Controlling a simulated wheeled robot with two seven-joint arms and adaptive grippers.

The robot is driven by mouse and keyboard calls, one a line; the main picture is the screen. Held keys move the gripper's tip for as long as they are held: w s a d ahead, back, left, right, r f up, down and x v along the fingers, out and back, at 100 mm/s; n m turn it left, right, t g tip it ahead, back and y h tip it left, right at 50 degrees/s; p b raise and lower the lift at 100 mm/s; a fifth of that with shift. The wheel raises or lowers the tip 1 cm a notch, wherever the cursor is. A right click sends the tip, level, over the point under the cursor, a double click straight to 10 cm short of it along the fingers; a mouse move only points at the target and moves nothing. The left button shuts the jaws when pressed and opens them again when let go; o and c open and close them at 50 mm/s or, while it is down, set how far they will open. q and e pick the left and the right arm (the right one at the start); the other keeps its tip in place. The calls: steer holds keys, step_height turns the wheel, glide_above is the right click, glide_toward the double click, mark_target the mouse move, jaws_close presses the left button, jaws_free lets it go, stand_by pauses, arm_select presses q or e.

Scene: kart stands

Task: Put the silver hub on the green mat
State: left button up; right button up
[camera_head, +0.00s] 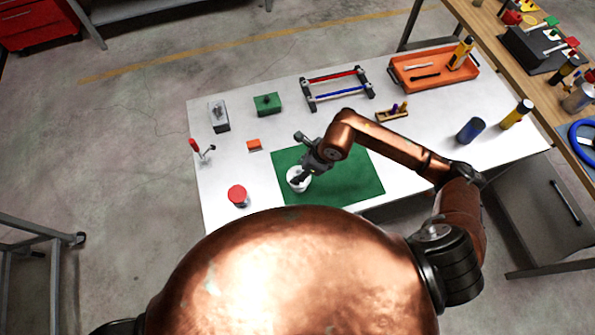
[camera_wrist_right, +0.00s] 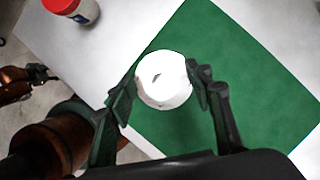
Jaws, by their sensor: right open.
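The silver hub (camera_head: 294,184) looks like a pale, round piece near the left edge of the green mat (camera_head: 345,180). In the right wrist view the hub (camera_wrist_right: 163,82) shows as a bright disc with a small dark mark, with the mat (camera_wrist_right: 235,75) around most of it. My right gripper (camera_head: 300,177) is over the hub. Its open fingers (camera_wrist_right: 160,88) stand on either side of the hub, very close to it. I cannot tell whether they touch it. The hub appears to be at mat level. My left gripper is out of view.
A red-capped jar (camera_head: 237,195) stands left of the mat. An orange block (camera_head: 254,145), green block (camera_head: 267,104), grey block (camera_head: 219,117) and red-handled clamp (camera_head: 199,150) are on the white table. A rack, orange tray (camera_head: 434,86) and bottles (camera_head: 470,130) stand farther right.

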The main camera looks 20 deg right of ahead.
steer(key=b+v, duration=0.1)
steer(key=v, duration=0.9)
steer(key=shift+r, duration=0.15)
